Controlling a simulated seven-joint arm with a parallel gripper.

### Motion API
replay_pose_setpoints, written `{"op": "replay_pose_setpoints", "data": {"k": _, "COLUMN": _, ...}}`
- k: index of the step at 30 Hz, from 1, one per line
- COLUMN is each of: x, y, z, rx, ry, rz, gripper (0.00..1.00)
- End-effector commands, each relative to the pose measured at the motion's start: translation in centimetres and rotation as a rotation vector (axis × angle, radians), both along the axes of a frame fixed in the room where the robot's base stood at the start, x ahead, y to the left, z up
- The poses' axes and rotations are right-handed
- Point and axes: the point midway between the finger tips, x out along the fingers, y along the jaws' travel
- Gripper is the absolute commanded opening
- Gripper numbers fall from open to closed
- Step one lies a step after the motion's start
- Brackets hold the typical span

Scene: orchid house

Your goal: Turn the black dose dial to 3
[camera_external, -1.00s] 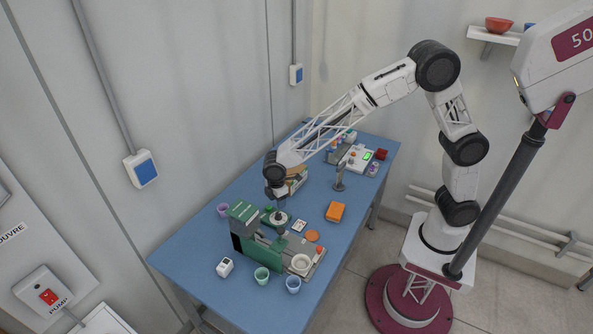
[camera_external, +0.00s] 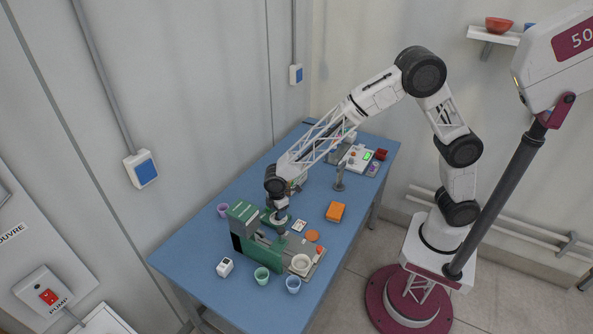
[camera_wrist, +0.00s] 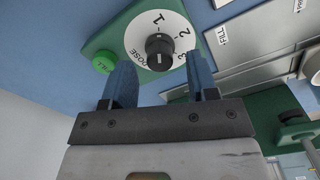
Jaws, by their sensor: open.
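The black dose dial (camera_wrist: 159,48) shows in the wrist view, at the centre of a white disc (camera_wrist: 181,20) marked DOSE, 1, 2 and 3. A pale pointer line shows on the dial, but I cannot tell for sure which mark it points to. The disc sits on a green plate (camera_wrist: 98,41). My gripper (camera_wrist: 160,70) is open, its two blue fingers apart on either side of the dial in the picture. I cannot tell whether they touch it. In the external view my gripper (camera_external: 280,213) is low over the disc and hides the dial.
A green button (camera_wrist: 103,61) sits left of the dial. The green machine (camera_external: 243,222) stands close beside my gripper.

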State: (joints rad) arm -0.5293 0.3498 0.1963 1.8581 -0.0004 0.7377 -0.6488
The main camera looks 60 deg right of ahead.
Motion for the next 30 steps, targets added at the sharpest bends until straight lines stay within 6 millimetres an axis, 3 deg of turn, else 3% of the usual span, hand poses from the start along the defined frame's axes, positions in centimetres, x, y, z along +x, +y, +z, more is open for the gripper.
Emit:
{"op": "replay_pose_setpoints", "data": {"k": 6, "x": 0.0, "y": 0.0, "z": -1.3, "rx": 0.001, "ry": -0.001, "rz": 0.0, "gripper": 0.53}}
{"op": "replay_pose_setpoints", "data": {"k": 16, "x": 0.0, "y": 0.0, "z": -1.5, "rx": 0.001, "ry": -0.001, "rz": 0.0, "gripper": 0.53}}
{"op": "replay_pose_setpoints", "data": {"k": 25, "x": 0.0, "y": 0.0, "z": -1.5, "rx": 0.001, "ry": 0.0, "rz": 0.0, "gripper": 0.07}}
{"op": "replay_pose_setpoints", "data": {"k": 30, "x": 0.0, "y": 0.0, "z": -1.5, "rx": 0.0, "ry": 0.0, "rz": -0.003, "gripper": 0.04}}
